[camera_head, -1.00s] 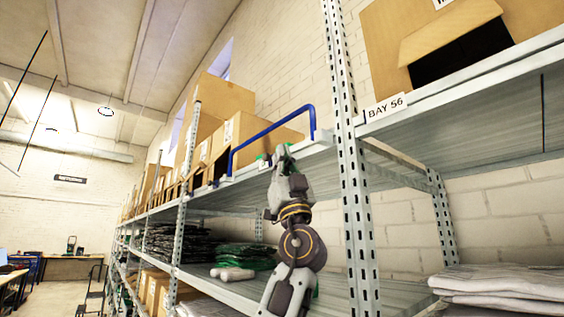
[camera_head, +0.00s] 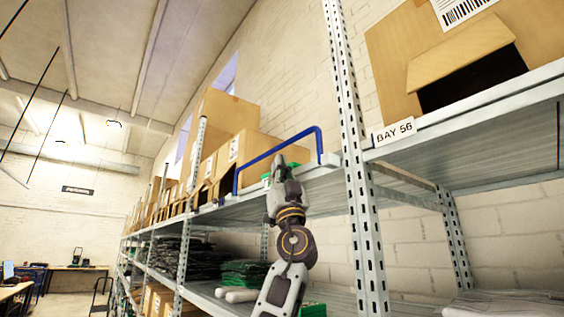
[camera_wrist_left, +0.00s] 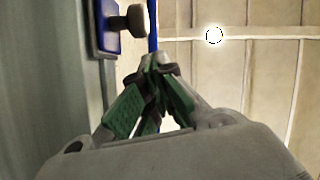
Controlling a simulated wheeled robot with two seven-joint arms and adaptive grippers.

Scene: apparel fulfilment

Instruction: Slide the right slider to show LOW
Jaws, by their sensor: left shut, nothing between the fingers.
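My left gripper (camera_head: 279,163) is raised at the front edge of the upper shelf, just below the blue bar. It is shut and empty; its green-padded fingers meet in the left wrist view (camera_wrist_left: 158,68). A blue-edged plate (camera_wrist_left: 103,28) with a dark round knob (camera_wrist_left: 126,22) shows at upper left in that view, apart from the fingertips. The knob looks like a slider, but I cannot tell whether it is the right one. No LOW marking is readable. A small green patch (camera_head: 266,181) shows beside the gripper. My right gripper is not in view.
A blue bar (camera_head: 285,145) rises from the upper shelf edge (camera_head: 322,170). A steel upright (camera_head: 358,190) stands right of my arm. Cardboard boxes (camera_head: 225,125) line the upper shelf; folded dark clothes (camera_head: 175,255) lie below. The aisle at left looks open.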

